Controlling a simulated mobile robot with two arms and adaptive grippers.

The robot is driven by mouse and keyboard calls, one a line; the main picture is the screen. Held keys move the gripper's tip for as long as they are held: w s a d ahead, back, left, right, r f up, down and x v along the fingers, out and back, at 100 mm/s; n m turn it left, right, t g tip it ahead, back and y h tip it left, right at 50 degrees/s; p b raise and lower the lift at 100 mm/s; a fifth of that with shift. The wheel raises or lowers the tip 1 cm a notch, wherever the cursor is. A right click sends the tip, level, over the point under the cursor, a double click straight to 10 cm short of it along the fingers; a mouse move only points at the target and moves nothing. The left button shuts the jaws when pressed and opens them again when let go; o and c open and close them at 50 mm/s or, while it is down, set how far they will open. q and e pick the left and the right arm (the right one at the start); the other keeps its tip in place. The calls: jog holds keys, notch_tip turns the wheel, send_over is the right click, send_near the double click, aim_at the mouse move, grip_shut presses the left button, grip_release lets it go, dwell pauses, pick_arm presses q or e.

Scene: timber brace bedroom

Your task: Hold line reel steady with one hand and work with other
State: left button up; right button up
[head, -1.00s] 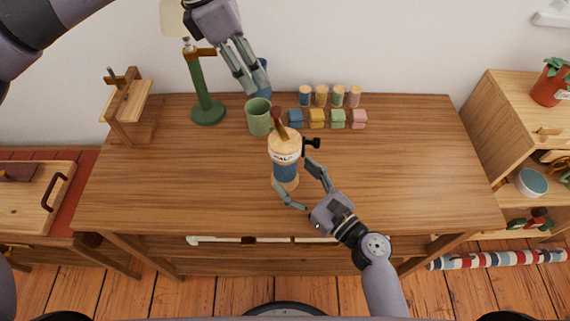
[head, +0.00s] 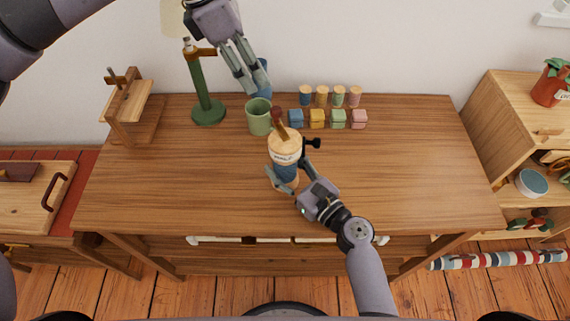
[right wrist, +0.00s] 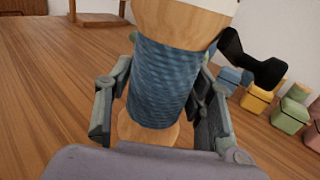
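The line reel (head: 284,165) stands upright on the desk, with a pale wooden top, a blue wound middle, a brown knob and a black side crank (head: 312,143). My right gripper (head: 287,171) is low at the reel, one finger on each side of it. In the right wrist view the fingers flank the blue winding (right wrist: 163,82), with a narrow gap by the left finger; contact on the right is unclear. My left gripper (head: 248,88) is above the back of the desk, its fingers apart and empty, left of and behind the reel.
A green mug (head: 259,117) stands close behind the reel, with a blue cup (head: 262,80) partly hidden behind my left gripper. Several coloured blocks (head: 317,118) and corked jars (head: 322,96) line the back. A green lamp (head: 207,108) stands left. The desk's right side (head: 420,165) is clear.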

aim_at(276, 109)
pick_arm(q)
jog(key=shift+o, duration=0.4)
pick_arm(e)
jog(key=c, duration=1)
pick_arm(q)
jog(key=shift+o, duration=0.5)
jog(key=m, duration=0.2)
jog(key=d+m, duration=0.1)
jog(key=m, duration=0.1)
jog(key=shift+r+y, duration=0.2)
jog(key=shift+y, duration=0.2)
pick_arm(e)
jog(key=shift+o, duration=0.2)
pick_arm(q)
jog(key=d+f+m+y, duration=0.1)
jog(key=f+m, duration=0.2)
jog(key=m, duration=0.2)
jog(key=d+f+m+y, duration=0.1)
jog(key=f+m, duration=0.2)
jog(key=m, duration=0.3)
jog(key=d+f+m+y, duration=0.1)
jog(key=f+m, duration=0.2)
jog(key=m, duration=0.3)
jog(key=shift+w+f+g, duration=0.25)
jog(key=shift+f+g, duration=0.05)
jog(key=shift+f, duration=0.05)
grip_shut()
